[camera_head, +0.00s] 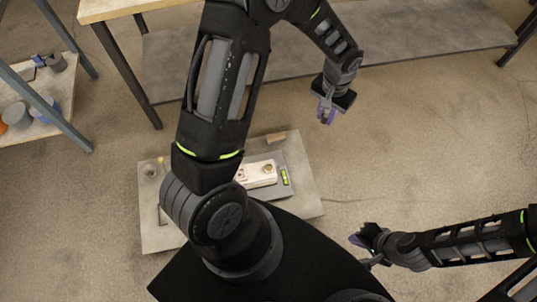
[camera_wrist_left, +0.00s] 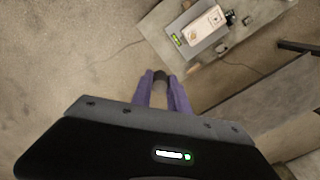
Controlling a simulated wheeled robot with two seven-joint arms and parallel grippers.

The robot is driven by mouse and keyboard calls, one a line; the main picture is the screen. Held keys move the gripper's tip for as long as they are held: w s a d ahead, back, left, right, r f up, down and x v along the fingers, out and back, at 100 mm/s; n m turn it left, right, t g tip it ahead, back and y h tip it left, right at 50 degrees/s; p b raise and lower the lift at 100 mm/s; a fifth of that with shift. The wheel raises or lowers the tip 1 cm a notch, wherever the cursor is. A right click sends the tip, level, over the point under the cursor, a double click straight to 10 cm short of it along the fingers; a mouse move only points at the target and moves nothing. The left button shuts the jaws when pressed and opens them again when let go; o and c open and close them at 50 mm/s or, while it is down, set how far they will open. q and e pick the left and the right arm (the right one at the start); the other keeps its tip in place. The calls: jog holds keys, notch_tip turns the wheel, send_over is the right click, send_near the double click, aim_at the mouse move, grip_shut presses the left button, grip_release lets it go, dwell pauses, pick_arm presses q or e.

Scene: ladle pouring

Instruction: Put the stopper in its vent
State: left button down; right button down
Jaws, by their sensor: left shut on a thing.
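My left gripper (camera_head: 326,112) hangs over the bare floor, beyond the low slab and to its right. In the left wrist view its purple fingers (camera_wrist_left: 161,92) are shut on a small dark-tipped piece, which I take to be the stopper (camera_wrist_left: 162,75). The pale block mould (camera_head: 262,173) has round openings on top and lies on a grey plate, apart from the gripper; it also shows in the left wrist view (camera_wrist_left: 203,25). I cannot tell which opening is the vent. My right gripper (camera_head: 362,243) is low at the right, its jaw state unclear.
The low slab (camera_head: 153,222) carries a yellow-green piece (camera_head: 284,177), a tan block (camera_head: 276,137) and a small round cup (camera_head: 150,170). My left arm hides part of it. A workbench (camera_head: 110,8) stands at the back, a shelf (camera_head: 55,133) at left.

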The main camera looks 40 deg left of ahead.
pick_arm(q)
jog(key=s+a+f+b, duration=0.2)
jog(key=a+f+b, duration=0.3)
jog(key=f, duration=0.7)
jog(key=s+a+f+b, duration=0.2)
jog(key=a+f+b, duration=0.3)
jog(key=f+b, duration=0.4)
jog(key=s+a+f+b, duration=0.2)
jog(key=a+f+b, duration=0.3)
jog(key=f, duration=1.1)
jog(key=b, duration=0.3)
jog(key=shift+s+a+f, duration=0.2)
jog(key=shift+s+a, duration=0.15)
jog(key=shift+f, duration=0.15)
jog(key=shift+f+b, duration=2.65)
jog(key=shift+f, duration=0.75)
jog(key=shift+f+b, duration=0.85)
